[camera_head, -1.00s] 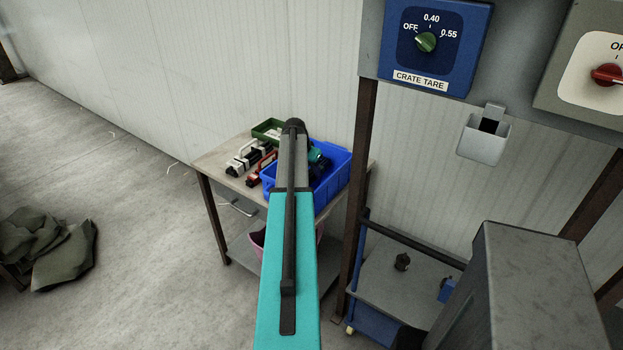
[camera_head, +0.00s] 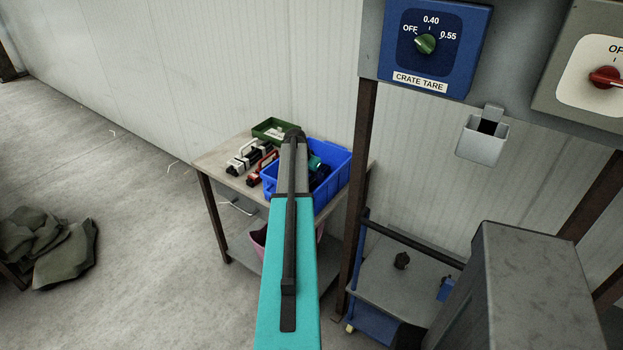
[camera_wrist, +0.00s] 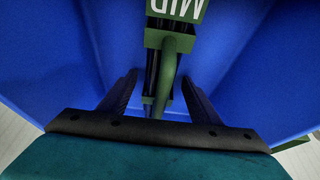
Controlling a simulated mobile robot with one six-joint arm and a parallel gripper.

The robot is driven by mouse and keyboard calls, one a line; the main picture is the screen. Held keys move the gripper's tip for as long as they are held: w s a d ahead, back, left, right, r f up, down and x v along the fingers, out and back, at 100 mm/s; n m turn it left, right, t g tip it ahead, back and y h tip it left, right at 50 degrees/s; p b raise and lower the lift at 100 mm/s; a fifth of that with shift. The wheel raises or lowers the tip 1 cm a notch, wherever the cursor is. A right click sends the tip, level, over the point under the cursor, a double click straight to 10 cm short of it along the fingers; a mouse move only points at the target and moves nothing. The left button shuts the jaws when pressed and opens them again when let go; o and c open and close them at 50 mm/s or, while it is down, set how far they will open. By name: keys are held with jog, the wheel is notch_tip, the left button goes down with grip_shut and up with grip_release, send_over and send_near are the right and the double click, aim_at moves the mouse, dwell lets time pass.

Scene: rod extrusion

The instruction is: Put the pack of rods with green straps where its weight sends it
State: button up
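The pack with green straps shows in the wrist view as dark rods (camera_wrist: 152,68) with a green handle (camera_wrist: 168,72) and a green plate (camera_wrist: 178,10) lettered "MID", upside down. It is inside the blue crate (camera_wrist: 235,75). My gripper (camera_wrist: 160,77) is open, its dark fingers apart on either side of the handle. Whether a finger touches it I cannot tell. In the head view the blue crate (camera_head: 342,168) stands on the table; my arm covers part of it, and the pack cannot be made out there.
On the table (camera_head: 208,163) left of the crate are a white-strapped pack (camera_head: 243,161), a red-strapped pack (camera_head: 258,172) and a green tray (camera_head: 272,126). A blue "CRATE TARE" dial box (camera_head: 437,45) and a grey holder (camera_head: 482,140) are at right. A trolley (camera_head: 395,285) stands below.

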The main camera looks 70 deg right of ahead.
jog(key=shift+r, duration=0.15)
jog(key=shift+b+v, duration=1.2)
jog(key=shift+v, duration=4.75)
jog(key=shift+w, duration=0.1)
